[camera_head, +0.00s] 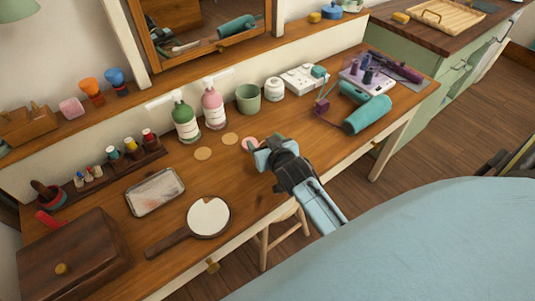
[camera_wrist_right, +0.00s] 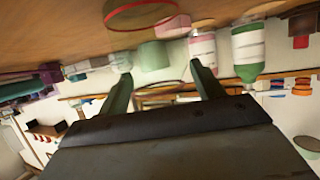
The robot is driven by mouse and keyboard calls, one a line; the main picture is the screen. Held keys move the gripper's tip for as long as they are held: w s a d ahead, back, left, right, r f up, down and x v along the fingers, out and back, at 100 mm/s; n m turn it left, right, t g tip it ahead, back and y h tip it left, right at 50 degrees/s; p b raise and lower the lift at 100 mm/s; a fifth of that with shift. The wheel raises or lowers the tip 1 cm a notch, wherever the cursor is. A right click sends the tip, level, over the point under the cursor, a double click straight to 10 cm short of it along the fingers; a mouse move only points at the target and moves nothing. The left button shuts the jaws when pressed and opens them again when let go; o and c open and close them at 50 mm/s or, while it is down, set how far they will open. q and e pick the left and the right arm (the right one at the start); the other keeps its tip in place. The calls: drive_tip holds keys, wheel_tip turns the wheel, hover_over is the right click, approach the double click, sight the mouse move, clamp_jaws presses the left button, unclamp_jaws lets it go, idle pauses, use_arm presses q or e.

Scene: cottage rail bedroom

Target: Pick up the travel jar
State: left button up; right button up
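My right gripper (camera_head: 263,154) is over the middle of the wooden table. In the right wrist view its two fingers (camera_wrist_right: 161,82) are spread apart with nothing between them. A small round pink-rimmed thing (camera_head: 248,143) lies on the table just beyond the fingertips, partly hidden by the gripper. It also shows close up in the wrist view as a red-rimmed round shape (camera_wrist_right: 140,14). A small white lidded jar (camera_head: 274,89) stands farther back, beside a green cup (camera_head: 248,98). I cannot tell which of these two is the travel jar. My left gripper is not in view.
Green (camera_head: 185,120) and pink (camera_head: 213,108) pump bottles stand behind the gripper. Two flat tan discs (camera_head: 203,153) lie to its left, with a hand mirror (camera_head: 209,217) and tray (camera_head: 155,191) nearer the left. A teal hair dryer (camera_head: 367,114) lies at right.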

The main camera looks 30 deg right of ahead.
drive_tip(key=c, duration=1.2)
